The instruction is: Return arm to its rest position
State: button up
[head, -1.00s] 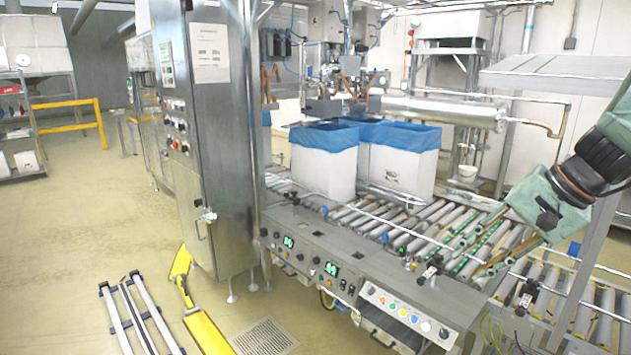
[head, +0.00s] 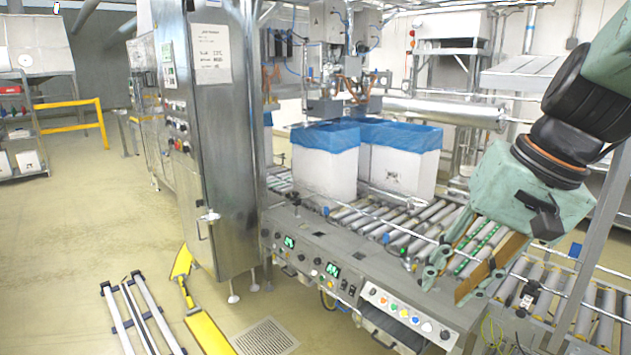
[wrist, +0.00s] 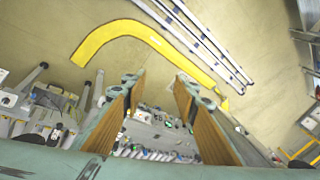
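My gripper (head: 462,286) hangs from my green arm at the right of the head view, above the roller conveyor (head: 420,225) and near its control panel. Its two fingers, with brown inner pads, point down and to the left and stand apart with nothing between them. In the wrist view my gripper (wrist: 158,95) is also open and empty, with the control panel (wrist: 155,130) and the floor seen between and beyond the fingers.
Two white boxes with blue liners (head: 325,172) (head: 403,175) stand on the conveyor under the liner machine head. A tall steel cabinet (head: 220,140) stands left of them. A yellow curved guard (head: 205,330) and rails (head: 140,315) lie low at front left.

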jog(key=s+n+t+h+b, duration=0.1)
jog(key=s+n+h+b, duration=0.1)
jog(key=s, duration=1.7)
jog(key=shift+a+n+h, duration=0.25)
jog(key=shift+n+h, duration=0.35)
jog(key=shift+n, duration=0.2)
dwell(1.1)
